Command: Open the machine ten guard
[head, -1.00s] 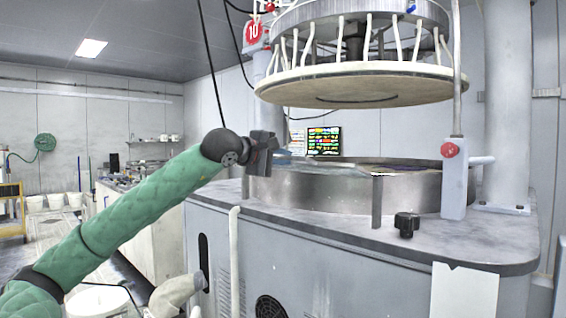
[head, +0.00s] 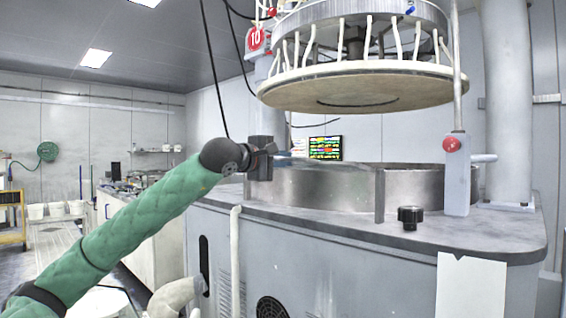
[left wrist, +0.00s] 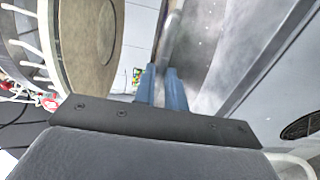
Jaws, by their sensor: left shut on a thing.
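Machine ten carries a red "10" sign (head: 255,40) on its column. Its guard (head: 325,188) is a curved metal band standing around the basin on the grey machine top. My left gripper (head: 275,158) is at the left end of the guard, near its top edge. In the left wrist view, the blue fingers of my left gripper (left wrist: 163,86) are on either side of a thin metal edge of the guard (left wrist: 172,38), shut on it. The exact contact is small and partly hidden. My right gripper is not in view.
A round upper platen (head: 360,88) with white hoses hangs above the basin. A black knob (head: 410,216) and a post with a red button (head: 452,145) stand on the top's right side. A white hose (head: 235,250) runs down the cabinet front.

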